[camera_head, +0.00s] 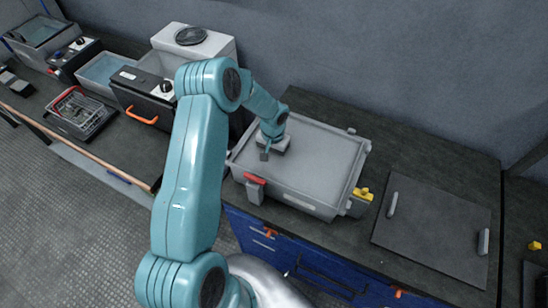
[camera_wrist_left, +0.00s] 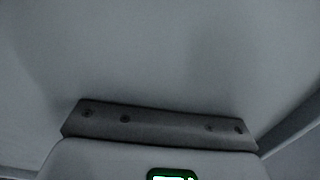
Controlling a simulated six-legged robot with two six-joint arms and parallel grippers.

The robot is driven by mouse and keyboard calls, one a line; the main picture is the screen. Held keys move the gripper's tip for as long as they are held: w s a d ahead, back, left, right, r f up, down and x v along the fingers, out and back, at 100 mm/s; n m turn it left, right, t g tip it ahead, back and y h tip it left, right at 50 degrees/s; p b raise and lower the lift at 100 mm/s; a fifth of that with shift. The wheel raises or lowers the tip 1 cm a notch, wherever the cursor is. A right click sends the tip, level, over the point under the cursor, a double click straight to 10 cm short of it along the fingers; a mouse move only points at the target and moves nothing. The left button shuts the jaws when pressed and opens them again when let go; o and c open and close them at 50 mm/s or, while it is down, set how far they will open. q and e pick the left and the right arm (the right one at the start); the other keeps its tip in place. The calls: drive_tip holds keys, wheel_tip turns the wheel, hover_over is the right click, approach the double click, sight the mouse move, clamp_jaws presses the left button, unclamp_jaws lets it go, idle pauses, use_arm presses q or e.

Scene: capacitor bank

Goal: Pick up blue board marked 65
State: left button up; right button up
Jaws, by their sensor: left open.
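No blue board marked 65 can be made out in either view. My left gripper (camera_head: 266,153) is over the left back part of a large grey lidded box (camera_head: 318,158) on the dark counter. It is open, with nothing seen between its fingers. I cannot tell whether it touches the lid. The left wrist view shows mostly a plain grey surface (camera_wrist_left: 160,55), with a dark screwed bar (camera_wrist_left: 160,127) and a green-edged piece (camera_wrist_left: 172,174) at the bottom. My right gripper is not in view.
A flat dark panel with two handles (camera_head: 432,225) lies to the right of the box. A black unit with an orange handle (camera_head: 145,98), a wire basket (camera_head: 82,112) and water-filled tanks (camera_head: 103,68) stand left. Blue drawers (camera_head: 300,262) are below the counter. Yellow clips (camera_head: 362,194) sit at the box's right.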

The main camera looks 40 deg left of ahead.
use_arm(q)
drive_tip(key=shift+s+d+r, duration=0.1)
drive_tip(key=shift+c, duration=0.3)
clamp_jaws()
